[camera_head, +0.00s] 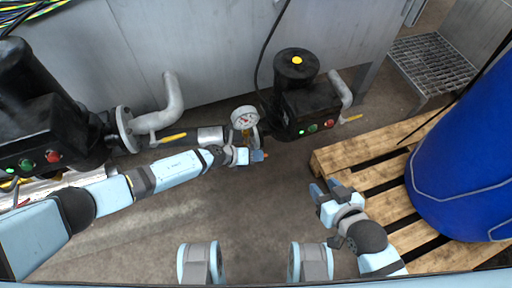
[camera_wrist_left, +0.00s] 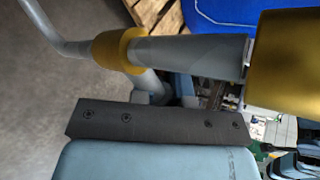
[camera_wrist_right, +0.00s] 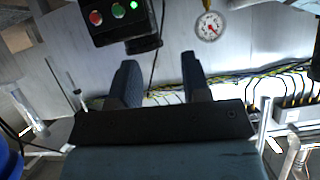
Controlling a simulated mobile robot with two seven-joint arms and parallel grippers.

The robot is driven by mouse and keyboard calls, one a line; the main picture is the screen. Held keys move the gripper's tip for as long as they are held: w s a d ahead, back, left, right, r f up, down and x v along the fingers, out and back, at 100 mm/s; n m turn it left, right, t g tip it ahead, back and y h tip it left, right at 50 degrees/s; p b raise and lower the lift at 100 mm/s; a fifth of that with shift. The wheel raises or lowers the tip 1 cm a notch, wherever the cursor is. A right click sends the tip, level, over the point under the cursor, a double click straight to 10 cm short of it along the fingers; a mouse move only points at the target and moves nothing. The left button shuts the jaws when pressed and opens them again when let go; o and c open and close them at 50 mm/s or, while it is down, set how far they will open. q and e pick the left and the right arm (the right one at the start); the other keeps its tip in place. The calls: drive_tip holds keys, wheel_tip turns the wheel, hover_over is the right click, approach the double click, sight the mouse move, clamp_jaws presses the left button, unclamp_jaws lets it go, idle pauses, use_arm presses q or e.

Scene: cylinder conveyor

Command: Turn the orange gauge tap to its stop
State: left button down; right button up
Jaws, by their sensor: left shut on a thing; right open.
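The orange gauge tap (camera_head: 266,155) shows only as a small orange tip at the end of my left gripper (camera_head: 258,156) in the head view. The left gripper is shut on it, and its fingers hide most of the tap. The white round gauge (camera_head: 243,118) sits just above, on the pipe; it also shows in the right wrist view (camera_wrist_right: 210,26). In the left wrist view, a grey pipe (camera_wrist_left: 190,52) with brass-coloured parts is close up, and the grip itself is not clear. My right gripper (camera_head: 324,187) is open and empty, over the pallet's left edge.
Black pumps with buttons stand left (camera_head: 45,130) and right (camera_head: 305,112) of the gauge. A wooden pallet (camera_head: 370,150) carries a blue barrel (camera_head: 465,150) at the right.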

use_arm(q)
drive_tip(key=shift+y+p, duration=0.5)
drive_tip(key=shift+p, duration=0.55)
use_arm(e)
drive_tip(key=shift+s+d+r, duration=0.15)
drive_tip(key=shift+d+r, duration=0.05)
drive_tip(key=shift+r, duration=0.1)
use_arm(q)
drive_tip(key=shift+a+f, duration=0.1)
drive_tip(key=shift+f, duration=0.05)
use_arm(e)
drive_tip(key=shift+f, duration=0.2)
use_arm(q)
drive_tip(key=c, duration=1.1)
unclamp_jaws()
use_arm(e)
drive_tip(key=shift+r, duration=0.1)
